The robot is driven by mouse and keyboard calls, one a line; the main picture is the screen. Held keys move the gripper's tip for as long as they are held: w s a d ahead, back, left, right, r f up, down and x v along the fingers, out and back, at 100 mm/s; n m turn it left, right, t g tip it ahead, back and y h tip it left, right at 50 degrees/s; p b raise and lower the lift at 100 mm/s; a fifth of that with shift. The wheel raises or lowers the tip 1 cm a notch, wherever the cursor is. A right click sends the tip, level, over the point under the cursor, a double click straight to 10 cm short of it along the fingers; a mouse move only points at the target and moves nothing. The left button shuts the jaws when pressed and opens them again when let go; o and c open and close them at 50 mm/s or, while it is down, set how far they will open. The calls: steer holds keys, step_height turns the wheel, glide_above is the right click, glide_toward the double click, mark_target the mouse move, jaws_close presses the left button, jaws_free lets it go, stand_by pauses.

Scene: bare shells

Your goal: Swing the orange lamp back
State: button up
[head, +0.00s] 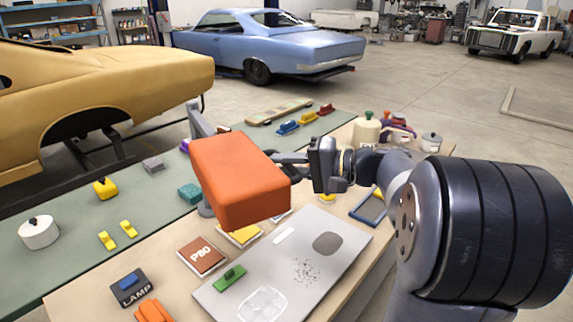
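The orange lamp (240,182) has a boxy orange head on a grey post (199,122). The lamp head partly hides the fingertips. I cannot tell whether they touch the lamp or hold part of it.
A P80 sandpaper pad (202,256), a green block (229,278) and a dark LAMP box (131,288) lie on the bench. Several small coloured tools rest on the green mat (60,275). Jars (367,132) stand at the back right. Cars stand beyond.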

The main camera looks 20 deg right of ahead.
jaws_close()
